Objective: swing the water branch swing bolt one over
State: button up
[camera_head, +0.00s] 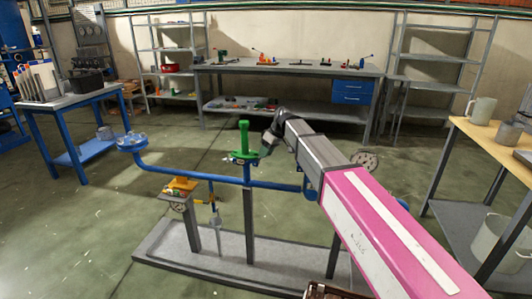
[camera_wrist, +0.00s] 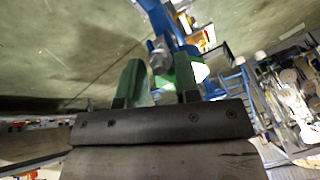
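A blue pipe rig (camera_head: 215,177) stands on grey posts, with an upright green fitting (camera_head: 243,137) near its middle. My gripper (camera_head: 263,152) is right beside this fitting, on its right; its fingers are hard to make out there. In the wrist view my gripper (camera_wrist: 158,72) has its two green fingers apart with a gap between them. A grey metal bolt-like part (camera_wrist: 160,55) shows in or just beyond that gap, beside the blue pipe (camera_wrist: 160,18). I cannot tell whether a finger touches it, or which swing bolt it is.
A grey base plate (camera_head: 180,248) carries the rig. An orange-yellow block (camera_head: 180,187) sits left of the middle post. A blue table (camera_head: 75,100) is at left, a wooden-topped table (camera_head: 490,135) at right.

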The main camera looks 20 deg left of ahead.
grip_shut()
jog(key=shift+a+r+h, duration=0.35)
jog(key=shift+a+h, duration=0.35)
jog(key=shift+h, duration=0.3)
jog(key=shift+a+r+h, duration=0.15)
jog(key=shift+a+h, duration=0.05)
jog(key=shift+h, duration=0.4)
jog(key=shift+s, duration=0.1)
jog(key=shift+o, duration=1.2)
grip_release()
jog(key=v, duration=1)
jog(key=shift+r, duration=0.4)
